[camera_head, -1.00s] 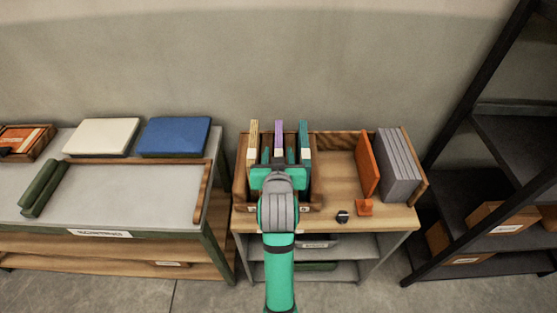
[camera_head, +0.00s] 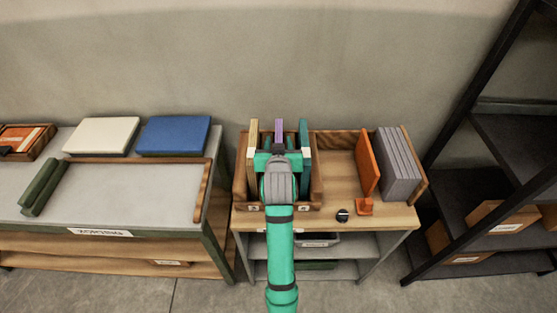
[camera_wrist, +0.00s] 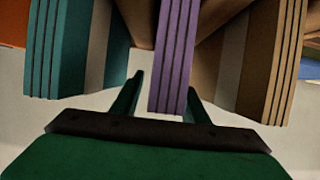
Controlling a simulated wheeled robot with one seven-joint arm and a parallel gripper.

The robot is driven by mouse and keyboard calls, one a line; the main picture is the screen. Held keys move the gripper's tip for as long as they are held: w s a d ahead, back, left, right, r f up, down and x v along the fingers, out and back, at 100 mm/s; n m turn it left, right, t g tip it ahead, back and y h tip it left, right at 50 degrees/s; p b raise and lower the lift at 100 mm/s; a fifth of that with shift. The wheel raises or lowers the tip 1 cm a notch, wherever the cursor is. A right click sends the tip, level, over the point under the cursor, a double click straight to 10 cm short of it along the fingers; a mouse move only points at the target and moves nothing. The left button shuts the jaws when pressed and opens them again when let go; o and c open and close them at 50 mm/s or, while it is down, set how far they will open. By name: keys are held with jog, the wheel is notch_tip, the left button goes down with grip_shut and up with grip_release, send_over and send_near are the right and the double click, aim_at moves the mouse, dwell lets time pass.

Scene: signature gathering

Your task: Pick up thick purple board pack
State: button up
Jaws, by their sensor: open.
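The purple board pack (camera_head: 279,132) stands upright in the middle of a wooden slotted holder (camera_head: 318,180), mostly hidden behind my gripper. In the wrist view the purple pack (camera_wrist: 172,55) shows its layered edge. My gripper (camera_head: 278,151) is open, with one finger on each side of the pack's near end. In the wrist view the gripper (camera_wrist: 164,90) has its fingers beside the pack, with no clear contact seen. A teal pack (camera_wrist: 60,50) and a tan pack (camera_wrist: 272,65) stand apart on either side.
An orange divider (camera_head: 367,166) and grey boards (camera_head: 398,165) stand at the right of the desk. A small black knob (camera_head: 342,215) is near the front edge. A bench with a white pad (camera_head: 101,136) and a blue pad (camera_head: 174,135) is at left, a black shelf (camera_head: 470,125) at right.

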grip_shut()
dwell(1.1)
jog(key=shift+r, duration=0.1)
